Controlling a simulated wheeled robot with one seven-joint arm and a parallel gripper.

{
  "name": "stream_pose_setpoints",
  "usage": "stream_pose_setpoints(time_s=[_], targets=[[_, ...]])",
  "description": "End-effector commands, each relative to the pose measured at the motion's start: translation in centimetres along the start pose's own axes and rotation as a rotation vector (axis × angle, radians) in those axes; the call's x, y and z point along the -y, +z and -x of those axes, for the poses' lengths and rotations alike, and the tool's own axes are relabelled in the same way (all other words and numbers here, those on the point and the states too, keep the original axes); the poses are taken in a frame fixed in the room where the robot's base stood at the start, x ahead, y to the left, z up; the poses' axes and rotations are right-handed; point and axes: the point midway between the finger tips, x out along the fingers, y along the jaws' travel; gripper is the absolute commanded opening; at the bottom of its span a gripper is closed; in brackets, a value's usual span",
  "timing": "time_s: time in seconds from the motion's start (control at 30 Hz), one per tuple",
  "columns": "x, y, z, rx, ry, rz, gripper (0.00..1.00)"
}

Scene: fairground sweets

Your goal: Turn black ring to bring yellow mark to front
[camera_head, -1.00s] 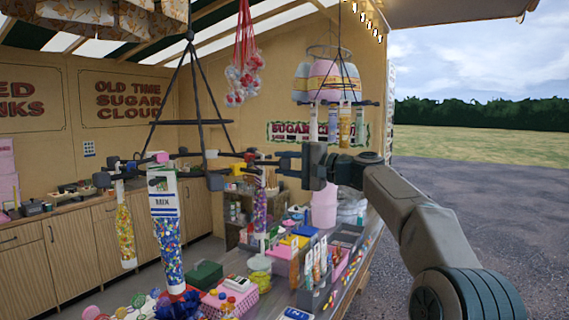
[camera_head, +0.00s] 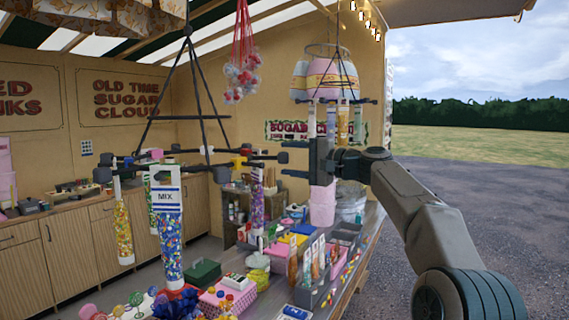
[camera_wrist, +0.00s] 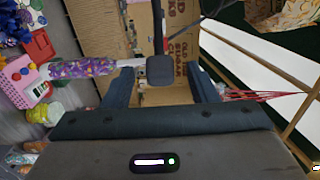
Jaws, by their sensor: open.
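The black ring (camera_head: 205,152) hangs from black rods at the left of the head view, with black knobs around it and sweet tubes below. A yellow mark (camera_head: 237,161) shows on its right part, and a pink mark (camera_head: 155,153) on its left part. A black knob (camera_head: 222,175) is at its near side. My gripper (camera_head: 292,165) is at the ring's right end, its fingers pointing left and apart. In the wrist view, my gripper (camera_wrist: 160,88) is open and a dark knob (camera_wrist: 160,70) shows between the fingers; I cannot tell whether they touch it.
A sweet tube labelled MIX (camera_head: 168,225) hangs at the ring's near side, and a yellow-filled tube (camera_head: 123,230) at its left. A purple sweet tube (camera_wrist: 80,68) hangs close to my gripper. A crowded counter (camera_head: 345,275) lies below. Another hanging rack (camera_head: 338,100) is behind.

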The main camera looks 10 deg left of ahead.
Motion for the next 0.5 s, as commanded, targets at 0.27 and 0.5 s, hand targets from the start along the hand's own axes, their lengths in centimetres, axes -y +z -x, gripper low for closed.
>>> stream_pose_setpoints(time_s=[0.27,0.5], targets=[[-0.2,0.0,4.1,-0.002,-0.001,0.003,0.53],[-0.2,0.0,7.1,-0.001,-0.001,0.001,0.53]])
